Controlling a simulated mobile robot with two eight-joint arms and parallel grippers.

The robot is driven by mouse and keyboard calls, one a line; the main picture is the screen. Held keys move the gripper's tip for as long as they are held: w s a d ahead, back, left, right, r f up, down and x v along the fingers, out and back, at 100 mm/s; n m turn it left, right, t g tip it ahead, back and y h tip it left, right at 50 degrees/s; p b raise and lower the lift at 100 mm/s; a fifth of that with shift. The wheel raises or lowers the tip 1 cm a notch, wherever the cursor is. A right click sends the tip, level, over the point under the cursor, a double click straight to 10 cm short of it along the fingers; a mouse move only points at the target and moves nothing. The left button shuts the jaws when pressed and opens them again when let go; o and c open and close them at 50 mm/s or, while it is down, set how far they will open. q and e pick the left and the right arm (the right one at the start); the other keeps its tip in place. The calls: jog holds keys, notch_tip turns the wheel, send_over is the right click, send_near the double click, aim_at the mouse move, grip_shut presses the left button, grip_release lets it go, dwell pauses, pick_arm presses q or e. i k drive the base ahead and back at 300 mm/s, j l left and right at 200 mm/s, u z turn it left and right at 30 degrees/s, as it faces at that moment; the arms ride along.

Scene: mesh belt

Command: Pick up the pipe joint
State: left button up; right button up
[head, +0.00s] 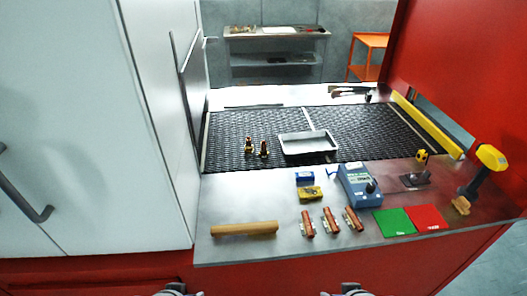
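Two small brass-coloured fittings stand on the black mesh belt (225,133), a left one (249,145) and a right one (264,150). Three copper-coloured parts with silvery pieces lie in a row on the steel ledge: left (308,223), middle (330,221) and right (353,219). I cannot tell for sure which of these is the pipe joint. My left gripper (173,289) and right gripper (352,289) only just show at the bottom edge, apart from everything on the ledge. Their fingers cannot be made out.
A metal tray (307,152) sits on the belt. On the ledge (225,205) are a tan roll (244,229), blue box (304,178), yellow box (310,193), blue device (360,186), green card (394,222), red card (428,218) and yellow-headed tool (490,158). Tall walls flank both sides.

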aim_at(264, 154)
jog(key=i+l+u, duration=0.15)
jog(key=u, duration=0.2)
jog(key=i+l+u, duration=0.1)
jog(key=u, duration=0.25)
jog(key=i+l+u, duration=0.1)
jog(key=l+u, duration=0.15)
jog(key=u, duration=0.15)
